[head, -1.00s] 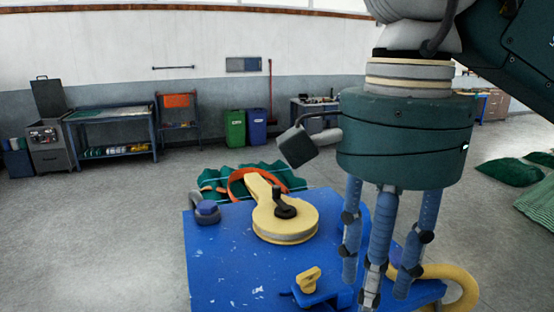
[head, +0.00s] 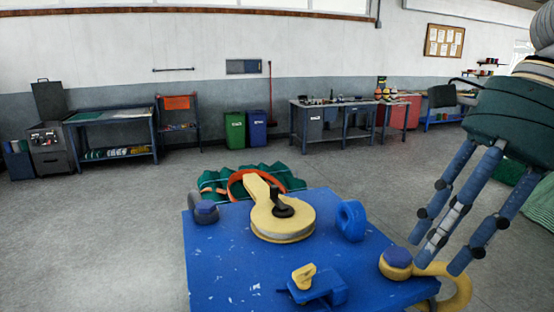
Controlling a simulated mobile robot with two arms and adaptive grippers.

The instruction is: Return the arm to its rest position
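My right gripper (head: 440,250) is at the right side of the head view, above and beyond the right edge of the blue table (head: 235,265). Its blue jointed fingers point down and to the left. They are spread apart, with nothing seen between them. My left gripper is not in the view.
On the table are a yellow disc-shaped block (head: 283,222), a blue ring (head: 351,220), a grey shackle-like piece (head: 204,209) and a blue fitting with a yellow knob (head: 318,286). Green netting (head: 220,180) lies behind. Bins (head: 235,130) and workbenches line the wall. Floor at left is clear.

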